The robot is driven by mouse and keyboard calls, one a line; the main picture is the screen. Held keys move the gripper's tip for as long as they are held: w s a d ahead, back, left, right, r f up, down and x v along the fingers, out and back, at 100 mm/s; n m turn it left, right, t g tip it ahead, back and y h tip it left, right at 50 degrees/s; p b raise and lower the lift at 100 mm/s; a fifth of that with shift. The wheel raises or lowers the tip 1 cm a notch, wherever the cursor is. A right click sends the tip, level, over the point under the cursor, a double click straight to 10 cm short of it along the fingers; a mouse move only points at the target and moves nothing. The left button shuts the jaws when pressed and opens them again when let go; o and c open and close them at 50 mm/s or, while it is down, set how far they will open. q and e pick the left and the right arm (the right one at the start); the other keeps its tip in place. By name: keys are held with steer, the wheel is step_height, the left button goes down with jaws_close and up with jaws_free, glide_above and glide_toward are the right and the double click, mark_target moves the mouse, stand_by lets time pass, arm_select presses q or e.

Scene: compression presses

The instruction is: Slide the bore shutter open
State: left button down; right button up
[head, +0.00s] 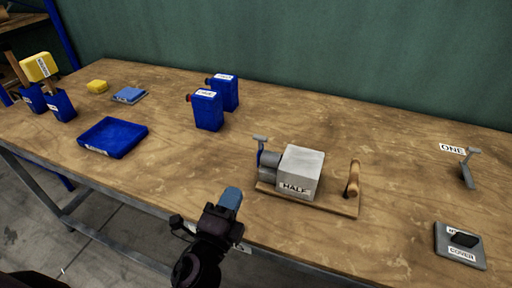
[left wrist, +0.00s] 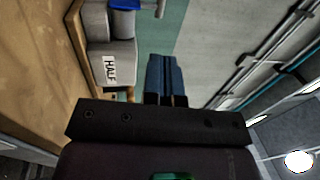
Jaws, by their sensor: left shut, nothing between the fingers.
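The press is a grey block (head: 302,172) labelled HALF on a wooden base (head: 335,203). A grey cylinder (head: 269,166) sticks out of its left side. A small blue upright piece (head: 261,151) with a grey T-shaped top (head: 260,138) stands by the cylinder; I cannot tell for sure which part is the bore shutter. My left gripper (head: 231,197) has blue fingers, shut and empty, in front and to the left of the press, apart from it. In the left wrist view the shut fingers (left wrist: 166,80) show right of the grey block (left wrist: 110,62). My right gripper is not in view.
A wooden handle (head: 352,179) stands at the base's right end. Blue bottles (head: 208,110) stand behind left, and a blue tray (head: 113,137) lies further left. A grey COVER plate (head: 460,245) and a grey T-shaped post (head: 468,168) are at right. Bare table lies between.

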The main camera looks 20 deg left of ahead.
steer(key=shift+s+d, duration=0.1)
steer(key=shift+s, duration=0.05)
arm_select(q)
steer(key=shift+w+r, duration=0.1)
steer(key=shift+w, duration=0.05)
steer(key=p, duration=0.2)
glide_toward(259, 140)
steer(key=w+p, duration=0.1)
steer(key=w, duration=0.2)
steer(key=w+r+p, duration=0.1)
steer(key=w, duration=0.2)
steer(key=shift+w+d+r, duration=0.2)
steer(key=shift+w, duration=0.6)
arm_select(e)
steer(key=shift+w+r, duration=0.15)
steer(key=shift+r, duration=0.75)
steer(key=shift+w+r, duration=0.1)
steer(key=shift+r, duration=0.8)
